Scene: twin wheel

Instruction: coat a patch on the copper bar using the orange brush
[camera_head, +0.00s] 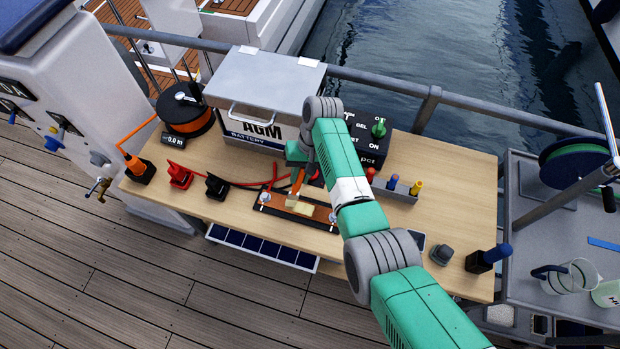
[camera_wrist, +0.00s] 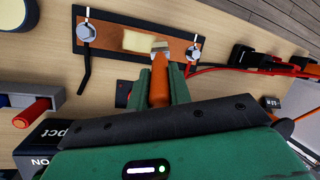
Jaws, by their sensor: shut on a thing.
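The copper bar (camera_head: 322,214) lies on a dark base on the wooden table, with a bolt near each end; it also shows at the top of the wrist view (camera_wrist: 104,37). A pale cream patch (camera_wrist: 136,41) covers part of its middle and shows in the head view (camera_head: 300,208). My gripper (camera_wrist: 160,88) is shut on the handle of the orange brush (camera_wrist: 159,78), whose bristle end is over the bar at the patch's right edge in the wrist view. Whether the bristles touch the bar is unclear. In the head view, my gripper (camera_head: 299,178) is partly hidden by my arm.
A large AGM battery box (camera_head: 262,90) stands behind the bar. Red (camera_head: 179,176) and black (camera_head: 216,187) clamps lie to its left. A holder with coloured-handled tools (camera_head: 395,190) and a black box with a green switch (camera_head: 379,129) are to the right.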

